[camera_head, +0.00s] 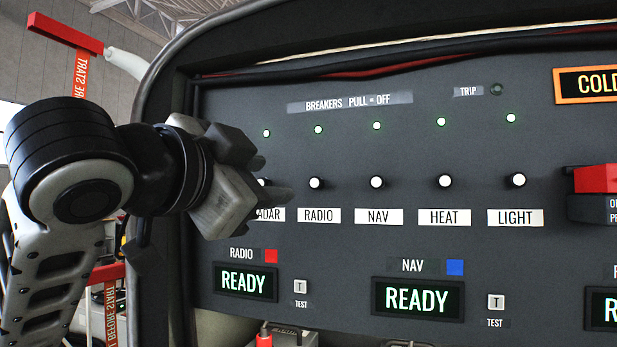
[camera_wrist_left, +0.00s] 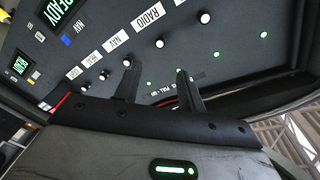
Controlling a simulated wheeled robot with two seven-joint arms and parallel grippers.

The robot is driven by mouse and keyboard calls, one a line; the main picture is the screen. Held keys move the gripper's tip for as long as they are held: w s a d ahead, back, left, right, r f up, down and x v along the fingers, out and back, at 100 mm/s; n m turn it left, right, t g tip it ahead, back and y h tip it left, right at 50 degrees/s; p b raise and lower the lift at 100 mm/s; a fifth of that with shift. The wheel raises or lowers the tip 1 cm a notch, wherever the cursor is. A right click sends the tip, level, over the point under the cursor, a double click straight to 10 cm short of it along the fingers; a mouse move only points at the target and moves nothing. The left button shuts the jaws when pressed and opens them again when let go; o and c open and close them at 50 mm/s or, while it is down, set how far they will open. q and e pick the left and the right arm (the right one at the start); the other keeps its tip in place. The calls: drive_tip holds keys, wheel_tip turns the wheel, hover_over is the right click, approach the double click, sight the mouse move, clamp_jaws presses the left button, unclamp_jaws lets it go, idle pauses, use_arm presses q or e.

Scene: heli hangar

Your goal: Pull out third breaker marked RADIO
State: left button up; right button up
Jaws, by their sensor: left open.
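The RADIO breaker (camera_head: 316,183) is a small white-faced knob on the dark panel, above a white RADIO label (camera_head: 319,215). It sits second from the left among the knobs I see in the head view. It looks pushed in like its neighbours. My left gripper (camera_head: 277,178) is open and empty, left of this knob and partly covering the RADAR knob and label. In the left wrist view the RADIO knob (camera_wrist_left: 159,43) shows beyond the gap between the two fingertips (camera_wrist_left: 155,68); one fingertip overlaps the NAV knob. Contact is not visible. My right gripper is out of view.
The NAV (camera_head: 376,182), HEAT (camera_head: 445,181) and LIGHT (camera_head: 517,181) knobs stand to the right, with green lamps above the row. READY displays (camera_head: 245,282) are below. A red switch cover (camera_head: 597,179) juts out at right. The panel frame curves close behind my left arm.

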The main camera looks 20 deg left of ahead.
sight(314, 183)
use_arm(q)
drive_tip(key=w+p, duration=0.1)
drive_tip(key=w, duration=0.3)
drive_tip(key=w+d+p, duration=0.1)
drive_tip(key=w, duration=0.2)
drive_tip(key=w+d, duration=0.1)
drive_tip(key=w, duration=0.3)
drive_tip(key=shift+w+p, duration=0.3)
drive_tip(key=shift+p, duration=0.1)
drive_tip(key=shift+c, duration=0.3)
